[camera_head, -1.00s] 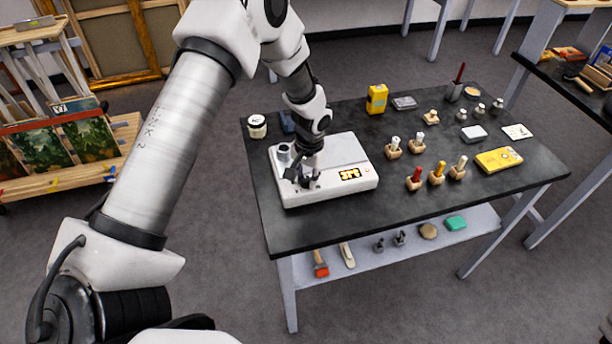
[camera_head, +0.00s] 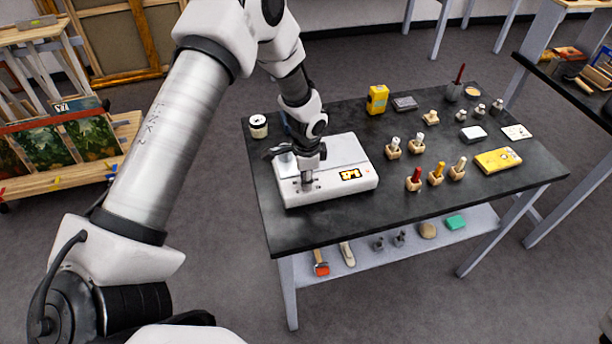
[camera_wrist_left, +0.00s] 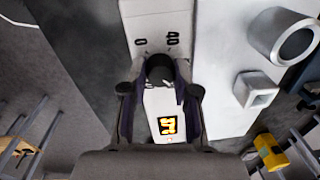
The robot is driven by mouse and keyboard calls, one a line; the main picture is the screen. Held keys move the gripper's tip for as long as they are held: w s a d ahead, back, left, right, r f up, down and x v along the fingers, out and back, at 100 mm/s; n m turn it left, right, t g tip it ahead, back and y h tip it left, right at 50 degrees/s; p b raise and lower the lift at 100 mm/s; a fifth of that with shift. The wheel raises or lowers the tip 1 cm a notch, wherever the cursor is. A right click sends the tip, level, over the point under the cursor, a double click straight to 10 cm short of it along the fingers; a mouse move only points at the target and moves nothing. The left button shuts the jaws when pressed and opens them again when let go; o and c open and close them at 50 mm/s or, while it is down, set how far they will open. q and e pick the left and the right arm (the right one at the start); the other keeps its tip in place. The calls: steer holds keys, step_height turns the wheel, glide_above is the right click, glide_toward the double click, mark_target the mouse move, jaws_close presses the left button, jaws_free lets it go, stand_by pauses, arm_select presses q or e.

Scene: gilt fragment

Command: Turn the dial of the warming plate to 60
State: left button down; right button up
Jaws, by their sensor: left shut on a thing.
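The warming plate (camera_head: 345,155) is a white box near the left end of the dark table, with a small lit orange display (camera_head: 351,174) on its front face. The digits are too blurred to read. My left gripper (camera_head: 308,184) points down at the front of the plate, left of the display. In the left wrist view, my left gripper (camera_wrist_left: 160,80) is shut around the dark round dial (camera_wrist_left: 160,68), and the display (camera_wrist_left: 167,126) glows between the fingers. The dial is mostly hidden by the gripper in the head view.
A white-lidded jar (camera_head: 258,126) stands behind the plate at the left. The table's front strip is clear.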

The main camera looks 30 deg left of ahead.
arm_select(q)
steer(key=shift+s+f+m, duration=0.15)
steer(key=shift+m, duration=1.05)
steer(key=c, duration=1.2)
jaws_free()
steer(key=shift+o, duration=0.2)
steer(key=shift+d, duration=0.1)
step_height(320, 180, up, 12)
steer(key=shift+s+d, duration=0.15)
steer(key=shift+s, duration=0.05)
